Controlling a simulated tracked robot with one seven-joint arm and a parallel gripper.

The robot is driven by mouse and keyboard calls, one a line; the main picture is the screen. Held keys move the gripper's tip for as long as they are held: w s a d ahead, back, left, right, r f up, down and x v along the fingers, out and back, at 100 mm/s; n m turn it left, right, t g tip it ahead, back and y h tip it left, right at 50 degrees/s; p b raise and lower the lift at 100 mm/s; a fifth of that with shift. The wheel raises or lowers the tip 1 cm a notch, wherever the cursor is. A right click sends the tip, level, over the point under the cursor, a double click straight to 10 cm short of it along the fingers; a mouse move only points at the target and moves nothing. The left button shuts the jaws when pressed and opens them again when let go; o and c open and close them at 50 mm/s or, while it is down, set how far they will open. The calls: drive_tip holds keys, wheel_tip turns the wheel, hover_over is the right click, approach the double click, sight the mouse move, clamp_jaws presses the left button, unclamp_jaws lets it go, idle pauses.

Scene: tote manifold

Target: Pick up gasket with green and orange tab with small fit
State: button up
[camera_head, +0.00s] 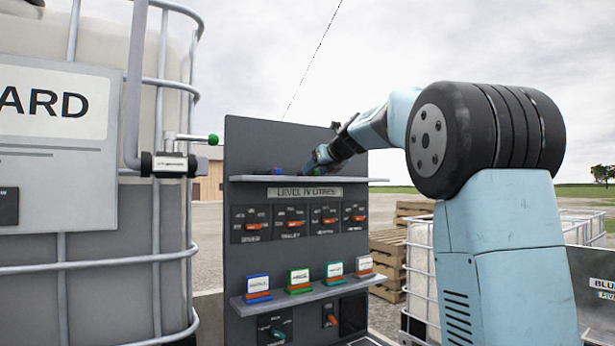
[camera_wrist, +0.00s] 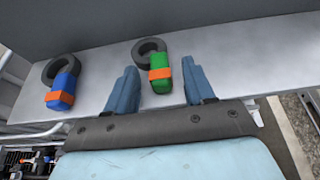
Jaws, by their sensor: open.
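The gasket with the green and orange tab (camera_wrist: 161,74) lies on the grey shelf in the wrist view, its black ring (camera_wrist: 149,46) toward the back panel. Another gasket with a blue and orange tab (camera_wrist: 61,92) lies to its left. My gripper (camera_wrist: 159,67) is open, with one blue finger on each side of the green tab and a gap to each. The frames do not clearly show whether the fingers are level with the tab or above it. In the head view my gripper (camera_head: 320,158) is over the right part of the upper shelf (camera_head: 240,178); the green gasket is hard to make out there.
A dark panel (camera_head: 245,215) carries orange-handled slots and a lower shelf (camera_head: 240,305) with several coloured label blocks. A caged white tank (camera_head: 160,240) stands at left. In the wrist view, the back panel (camera_wrist: 110,15) rises close behind the gaskets.

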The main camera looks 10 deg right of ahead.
clamp_jaws()
idle(0.4)
drive_tip(key=shift+r, duration=0.15)
